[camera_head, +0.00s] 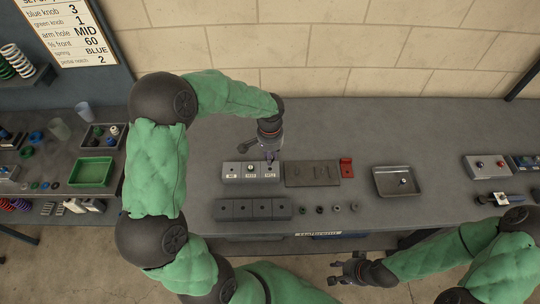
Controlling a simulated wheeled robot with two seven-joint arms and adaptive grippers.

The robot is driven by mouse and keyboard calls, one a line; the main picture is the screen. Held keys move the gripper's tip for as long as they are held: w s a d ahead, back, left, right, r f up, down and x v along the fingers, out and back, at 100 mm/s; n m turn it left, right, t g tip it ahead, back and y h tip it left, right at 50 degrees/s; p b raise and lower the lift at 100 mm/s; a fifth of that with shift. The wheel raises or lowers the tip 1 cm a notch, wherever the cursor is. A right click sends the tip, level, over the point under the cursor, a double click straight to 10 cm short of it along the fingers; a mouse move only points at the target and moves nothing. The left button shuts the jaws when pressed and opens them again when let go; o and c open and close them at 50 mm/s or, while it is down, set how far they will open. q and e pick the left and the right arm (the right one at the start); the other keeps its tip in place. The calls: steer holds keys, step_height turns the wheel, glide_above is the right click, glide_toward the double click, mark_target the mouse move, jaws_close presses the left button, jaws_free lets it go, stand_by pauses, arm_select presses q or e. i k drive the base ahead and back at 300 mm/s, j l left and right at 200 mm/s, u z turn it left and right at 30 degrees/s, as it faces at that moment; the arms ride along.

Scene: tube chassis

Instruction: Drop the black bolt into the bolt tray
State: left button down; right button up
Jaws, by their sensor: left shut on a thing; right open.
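My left gripper (269,153) is over the right end of a grey block with white labels (235,171). It points down and is shut on a small dark thing, mostly hidden by the fingers. It may be the black bolt; the picture is too small to be sure. A shallow grey metal tray (383,188) sits on the bench to the right, with a small light and dark item in it; it looks like the bolt tray. My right gripper (340,268) is open and empty in front of the bench edge, low in the picture.
A dark grey block (252,209) and several small rings stand along the front. A green tray (91,172) is far left. The bench behind the tray is clear.

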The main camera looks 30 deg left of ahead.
mark_target(390, 181)
steer(key=i+l, duration=0.15)
steer(key=l, duration=0.25)
steer(key=i+l, duration=0.2)
steer(key=l, duration=0.15)
steer(key=i+l, duration=0.15)
steer(key=l, duration=0.25)
steer(key=i+l, duration=0.2)
steer(key=l, duration=0.15)
steer(key=i+l, duration=0.15)
steer(key=l, duration=0.25)
